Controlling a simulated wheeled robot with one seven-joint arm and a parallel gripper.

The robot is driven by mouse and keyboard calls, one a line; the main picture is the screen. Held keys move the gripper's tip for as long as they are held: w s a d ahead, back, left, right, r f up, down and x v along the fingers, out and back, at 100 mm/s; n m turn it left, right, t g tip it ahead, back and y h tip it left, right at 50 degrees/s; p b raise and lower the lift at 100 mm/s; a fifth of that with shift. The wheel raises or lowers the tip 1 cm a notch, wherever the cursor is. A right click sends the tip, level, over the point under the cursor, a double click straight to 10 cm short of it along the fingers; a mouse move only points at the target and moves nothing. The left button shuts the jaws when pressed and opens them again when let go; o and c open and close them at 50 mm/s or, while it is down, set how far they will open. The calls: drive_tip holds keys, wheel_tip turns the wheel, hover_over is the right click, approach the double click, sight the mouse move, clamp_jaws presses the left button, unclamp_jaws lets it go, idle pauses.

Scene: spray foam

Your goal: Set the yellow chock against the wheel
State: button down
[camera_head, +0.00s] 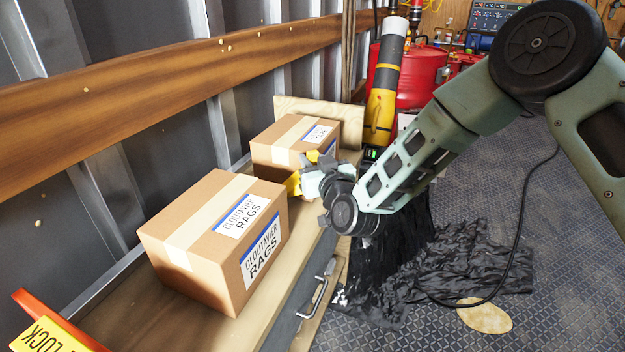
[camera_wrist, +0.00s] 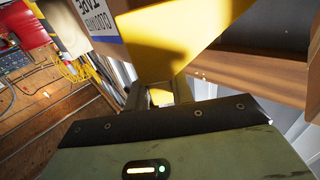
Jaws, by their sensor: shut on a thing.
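The yellow chock shows as a small part (camera_head: 293,184) in the head view, at the far side of my gripper (camera_head: 312,178). In the wrist view the chock (camera_wrist: 178,38) is large and close, with its yellow faces past the fingers. My gripper (camera_wrist: 172,92) is shut on the chock and holds it over the bench, close to the cardboard boxes. Most of the chock is hidden by my gripper in the head view. I cannot make out a wheel in either view.
A rags box (camera_head: 193,243) stands on the wooden bench (camera_head: 180,332), with a second box (camera_head: 275,146) behind it. A yellow-black cylinder (camera_head: 384,90) and a red drum (camera_head: 416,77) stand beyond. A crumpled black sheet (camera_head: 470,272) and a cable (camera_head: 520,215) lie on the floor.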

wheel_tip(320, 180, up, 9)
drive_tip(key=shift+r+b, duration=0.1)
drive_tip(key=shift+b, duration=0.3)
drive_tip(key=shift+d+r, duration=0.1)
drive_tip(key=shift+d, duration=0.1)
drive_tip(key=s+d+f+m+t+h, duration=0.1)
drive_tip(key=d+f+m+h, duration=0.3)
drive_tip(key=d, duration=0.8)
drive_tip(key=s+d+f+n+h, duration=0.1)
drive_tip(key=s+d+f, duration=0.1)
drive_tip(key=d+f, duration=0.65)
drive_tip(key=s+d+f+m+t+h, duration=0.1)
drive_tip(key=d+f+m+h, duration=0.15)
drive_tip(key=d, duration=1.15)
drive_tip(key=s+d+f+n+y, duration=0.1)
drive_tip(key=s+f, duration=0.3)
drive_tip(key=f, duration=0.3)
drive_tip(key=s+d+f+y, duration=0.1)
drive_tip(key=s+d+f, duration=0.1)
drive_tip(key=s+f, duration=0.35)
drive_tip(key=s+a+f+h, duration=0.2)
drive_tip(key=s+a+f, duration=0.1)
drive_tip(key=s, duration=0.3)
drive_tip(key=shift+f, duration=0.55)
drive_tip(key=shift+s+d+m, duration=0.1)
drive_tip(key=shift+d+m, duration=0.05)
drive_tip(key=shift+m, duration=0.1)
drive_tip(key=shift+f, duration=0.1)
